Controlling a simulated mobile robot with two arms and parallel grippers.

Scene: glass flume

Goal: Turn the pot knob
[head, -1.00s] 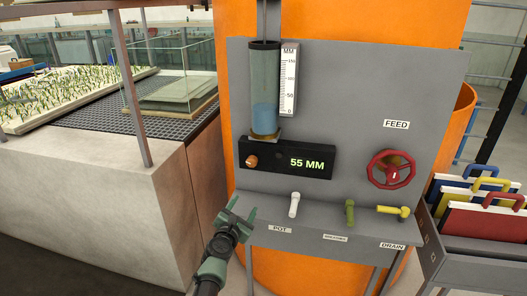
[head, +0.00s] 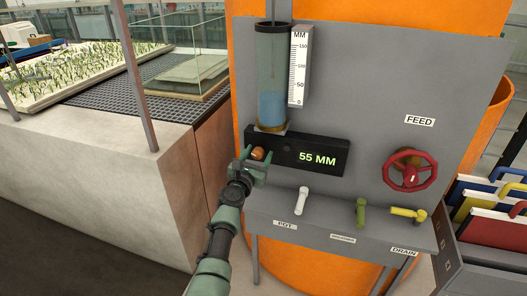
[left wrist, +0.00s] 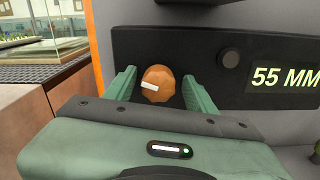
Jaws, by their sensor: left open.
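A faceted copper-coloured knob (head: 257,153) with a white mark sits at the left end of the black display box (head: 285,153), which reads 55 MM. It also shows in the left wrist view (left wrist: 161,76), its white mark pointing left and tilted slightly. A white lever (head: 302,200) stands on the ledge above the POT label (head: 286,225). My left gripper (head: 251,161) is open at the copper knob. In the left wrist view one finger is on each side of the knob, with a gap showing on both sides. My right gripper is not in view.
A clear cylinder with blue water (head: 272,100) stands above the box beside a scale (head: 299,70). A red FEED wheel (head: 410,170), a green lever (head: 361,212) and a yellow lever (head: 408,213) are to the right. A second, dark knob (left wrist: 229,60) is on the box.

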